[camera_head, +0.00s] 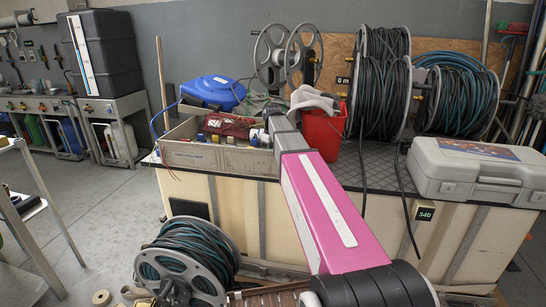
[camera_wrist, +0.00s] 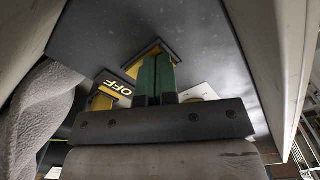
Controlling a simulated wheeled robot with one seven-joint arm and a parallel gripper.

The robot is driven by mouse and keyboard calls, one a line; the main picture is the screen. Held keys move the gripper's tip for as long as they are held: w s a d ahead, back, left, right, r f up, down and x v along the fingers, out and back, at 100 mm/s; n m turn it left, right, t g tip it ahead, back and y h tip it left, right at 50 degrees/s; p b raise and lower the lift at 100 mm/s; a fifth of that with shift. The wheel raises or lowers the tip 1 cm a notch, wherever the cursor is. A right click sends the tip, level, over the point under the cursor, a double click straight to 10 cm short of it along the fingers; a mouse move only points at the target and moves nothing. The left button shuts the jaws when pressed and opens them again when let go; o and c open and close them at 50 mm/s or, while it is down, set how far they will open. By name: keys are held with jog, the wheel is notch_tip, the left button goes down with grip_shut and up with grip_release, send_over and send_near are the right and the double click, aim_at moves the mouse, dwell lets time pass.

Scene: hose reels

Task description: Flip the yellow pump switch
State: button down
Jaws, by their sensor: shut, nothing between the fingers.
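In the wrist view my gripper (camera_wrist: 156,62) shows as two green fingers pressed together with nothing between them. A yellow part (camera_wrist: 133,70) with a dark edge, which may be the yellow pump switch or its mount, shows just behind the fingertips on a dark grey panel (camera_wrist: 215,45). The fingers cover part of it, and I cannot tell whether they touch it. Left of the fingers is a black OFF label (camera_wrist: 119,86) beside more yellow. In the head view my pink arm reaches over the workbench, and I cannot make out my gripper or the switch there.
Pale walls flank the panel in the wrist view, with a grey textured cloth-like thing (camera_wrist: 45,110) at left. In the head view a red bucket (camera_head: 322,135), a grey crate (camera_head: 215,157), hose reels (camera_head: 380,85) and a grey case (camera_head: 465,172) crowd the workbench.

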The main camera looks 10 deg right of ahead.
jog(key=shift+r, duration=3.45)
